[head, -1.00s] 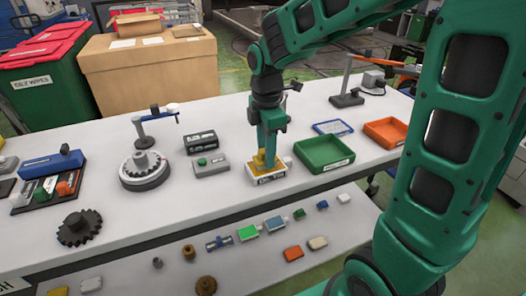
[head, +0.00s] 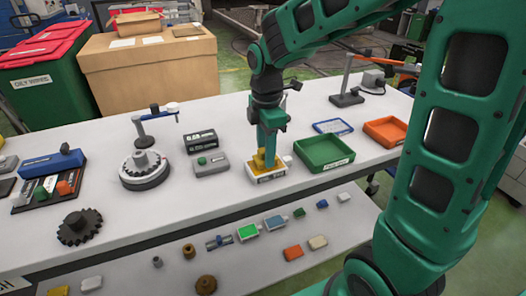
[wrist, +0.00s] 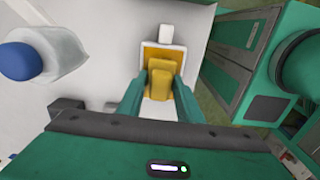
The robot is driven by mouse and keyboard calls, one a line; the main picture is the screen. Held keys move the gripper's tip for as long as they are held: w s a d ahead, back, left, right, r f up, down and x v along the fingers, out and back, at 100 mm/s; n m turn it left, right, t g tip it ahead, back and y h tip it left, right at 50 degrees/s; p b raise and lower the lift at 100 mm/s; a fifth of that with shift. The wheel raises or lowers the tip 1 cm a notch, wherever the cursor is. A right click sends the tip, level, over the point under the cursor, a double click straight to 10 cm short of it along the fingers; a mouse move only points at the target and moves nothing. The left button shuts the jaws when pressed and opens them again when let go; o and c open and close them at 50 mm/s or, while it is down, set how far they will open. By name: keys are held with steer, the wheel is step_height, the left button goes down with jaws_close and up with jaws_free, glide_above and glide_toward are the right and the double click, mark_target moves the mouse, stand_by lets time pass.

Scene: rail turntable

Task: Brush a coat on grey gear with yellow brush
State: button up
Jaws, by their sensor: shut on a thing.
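My gripper (head: 268,152) is shut on the yellow brush (wrist: 158,80), which stands between the fingers. The brush points down at a small white tray (head: 277,174) with a label on its front. In the wrist view the tray's inside is orange-yellow below the brush. The brush's lower end is hidden, so I cannot tell whether it touches the tray. The grey gear (head: 143,160) lies on the round turntable (head: 146,182) to the left, apart from the gripper.
A dark gear (head: 79,227) lies at the table's front left. A green tray (head: 324,168) and an orange tray (head: 385,131) stand right of my gripper. Small parts lie on the lower shelf.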

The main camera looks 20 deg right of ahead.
steer(key=shift+r, duration=3.45)
